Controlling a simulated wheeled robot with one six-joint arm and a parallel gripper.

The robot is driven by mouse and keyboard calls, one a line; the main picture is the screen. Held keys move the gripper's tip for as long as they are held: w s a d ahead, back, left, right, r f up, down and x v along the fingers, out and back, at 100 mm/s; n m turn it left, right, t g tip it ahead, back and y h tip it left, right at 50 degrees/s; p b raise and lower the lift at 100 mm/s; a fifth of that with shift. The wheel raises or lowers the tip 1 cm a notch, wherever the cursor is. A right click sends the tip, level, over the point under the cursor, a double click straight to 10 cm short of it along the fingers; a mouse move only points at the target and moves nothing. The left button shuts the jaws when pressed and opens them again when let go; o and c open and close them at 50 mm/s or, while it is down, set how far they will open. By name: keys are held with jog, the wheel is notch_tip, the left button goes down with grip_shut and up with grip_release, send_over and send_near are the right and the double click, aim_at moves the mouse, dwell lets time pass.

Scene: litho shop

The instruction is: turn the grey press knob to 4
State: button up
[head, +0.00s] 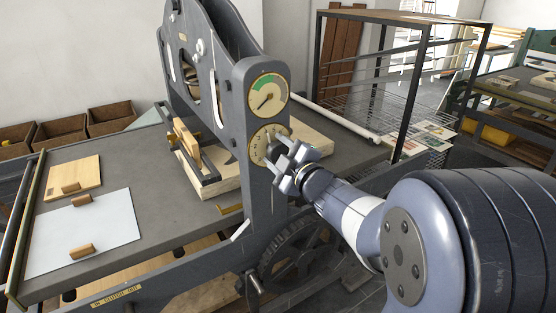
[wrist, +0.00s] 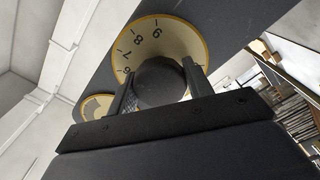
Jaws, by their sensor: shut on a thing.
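The grey press knob (wrist: 158,84) sits at the middle of a cream numbered dial with a yellow rim (wrist: 185,42) on the press upright. In the wrist view the numbers 6, 7, 8 and 9 show; the lower part of the dial is hidden, and I cannot read which number the knob points to. My gripper (wrist: 155,88) is shut on the knob, one finger on each side. In the head view my gripper (head: 281,160) reaches the dial (head: 260,143) from the right and covers most of the knob.
A gauge with a green band (head: 268,93) is just above the dial. A spoked wheel (head: 300,250) is below my gripper. The press bed (head: 150,165) holds a pale sheet (head: 90,235) and a wooden board. A wire rack (head: 385,110) stands behind at the right.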

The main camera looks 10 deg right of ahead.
dwell(0.4)
jog(key=o, duration=1)
jog(key=shift+c, duration=0.2)
jog(key=shift+s, duration=0.15)
jog(key=v, duration=1)
jog(key=shift+s, duration=0.25)
